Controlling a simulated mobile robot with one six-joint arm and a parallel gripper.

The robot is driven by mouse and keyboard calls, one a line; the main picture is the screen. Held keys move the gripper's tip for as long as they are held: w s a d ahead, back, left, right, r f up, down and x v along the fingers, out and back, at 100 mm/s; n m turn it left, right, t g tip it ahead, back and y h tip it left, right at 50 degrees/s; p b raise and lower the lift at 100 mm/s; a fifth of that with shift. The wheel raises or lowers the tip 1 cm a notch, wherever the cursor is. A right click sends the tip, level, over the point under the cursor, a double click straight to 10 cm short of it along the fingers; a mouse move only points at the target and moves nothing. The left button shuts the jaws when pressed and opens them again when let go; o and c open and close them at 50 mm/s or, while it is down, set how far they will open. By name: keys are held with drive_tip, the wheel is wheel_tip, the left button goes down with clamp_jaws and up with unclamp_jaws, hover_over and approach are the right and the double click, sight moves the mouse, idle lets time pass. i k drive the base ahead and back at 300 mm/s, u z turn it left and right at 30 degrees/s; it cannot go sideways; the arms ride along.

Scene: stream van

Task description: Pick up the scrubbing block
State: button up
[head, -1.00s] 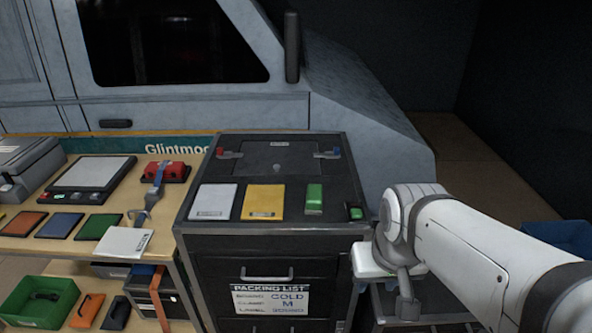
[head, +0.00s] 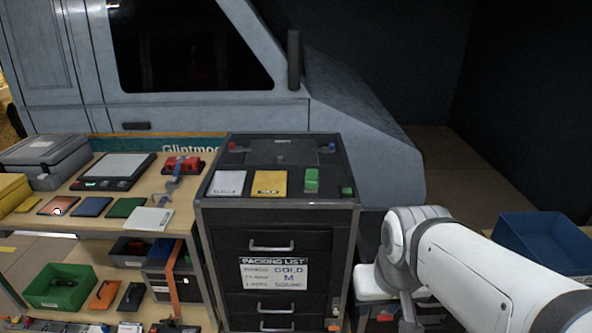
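I cannot tell for sure which thing is the scrubbing block. A green block (head: 312,180) lies on top of the dark drawer cabinet (head: 281,220), right of a yellow card. An orange flat piece (head: 104,294) and a black flat piece (head: 131,296) lie on the lower shelf, beside a green crate (head: 80,289) that holds a dark item. My white arm comes in at the lower right, right of the cabinet. My gripper's fingers do not show.
A wooden bench (head: 100,227) on the left holds a grey case, a scale-like device, coloured cards and a red tool. A packing list (head: 274,273) is on the cabinet front. A blue bin (head: 545,240) stands at the right. The van is behind. Floor shows at the back right.

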sight(312, 179)
drive_tip(key=z, duration=0.15)
drive_tip(key=i, duration=0.85)
drive_tip(key=u, duration=0.05)
